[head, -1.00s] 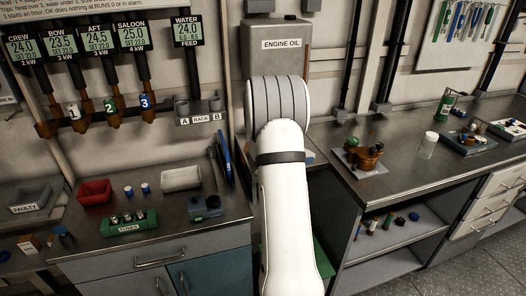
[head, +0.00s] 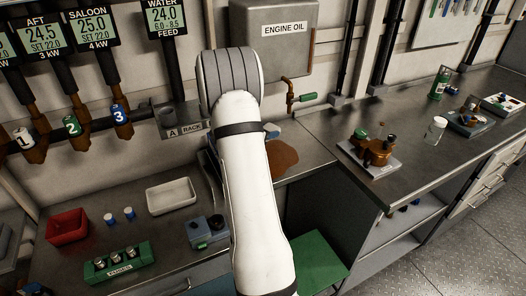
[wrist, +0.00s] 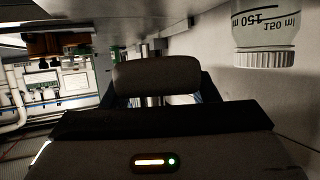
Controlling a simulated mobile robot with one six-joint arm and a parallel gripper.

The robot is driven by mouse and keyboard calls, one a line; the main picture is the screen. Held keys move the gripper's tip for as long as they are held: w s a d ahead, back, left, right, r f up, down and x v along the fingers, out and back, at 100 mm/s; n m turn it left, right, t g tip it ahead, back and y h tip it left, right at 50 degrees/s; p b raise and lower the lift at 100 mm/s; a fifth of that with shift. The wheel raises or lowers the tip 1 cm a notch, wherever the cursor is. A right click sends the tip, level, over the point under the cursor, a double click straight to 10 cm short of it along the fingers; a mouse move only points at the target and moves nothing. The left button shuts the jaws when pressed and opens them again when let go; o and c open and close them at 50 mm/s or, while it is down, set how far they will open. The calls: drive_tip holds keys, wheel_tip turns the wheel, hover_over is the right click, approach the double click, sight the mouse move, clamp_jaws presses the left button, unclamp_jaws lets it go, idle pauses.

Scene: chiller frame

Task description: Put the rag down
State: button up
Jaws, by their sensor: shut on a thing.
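My gripper (wrist: 156,98) shows in the wrist view as dark parts behind a grey housing with a lit strip. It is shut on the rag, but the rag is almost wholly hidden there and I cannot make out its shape. In the head view my white arm reaches over the counter and hides the gripper. A small blue and white patch (head: 272,131) shows just right of the arm; I cannot tell what it is. A brown patch (head: 284,158) lies on the metal counter (head: 312,150) below the engine oil tank.
The engine oil tank (head: 275,35) has a tap (head: 291,98) over the counter. A white tray (head: 171,195), red bin (head: 68,227) and fuse block (head: 117,262) stand left. An inverted-looking bottle (wrist: 264,30) is close in the wrist view.

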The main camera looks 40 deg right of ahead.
wheel_tip(320, 180, down, 9)
drive_tip(key=shift+s+d+f+p, duration=0.1)
drive_tip(key=shift+s+p, duration=0.05)
drive_tip(key=shift+p, duration=0.35)
drive_tip(key=shift+f+b, duration=0.2)
drive_tip(key=shift+b, duration=0.1)
drive_tip(key=o, duration=1)
drive_tip(key=shift+o, duration=0.2)
drive_tip(key=shift+r+p, duration=0.3)
drive_tip(key=b+v, duration=0.1)
drive_tip(key=v, duration=1.1)
drive_tip(key=shift+b, duration=0.4)
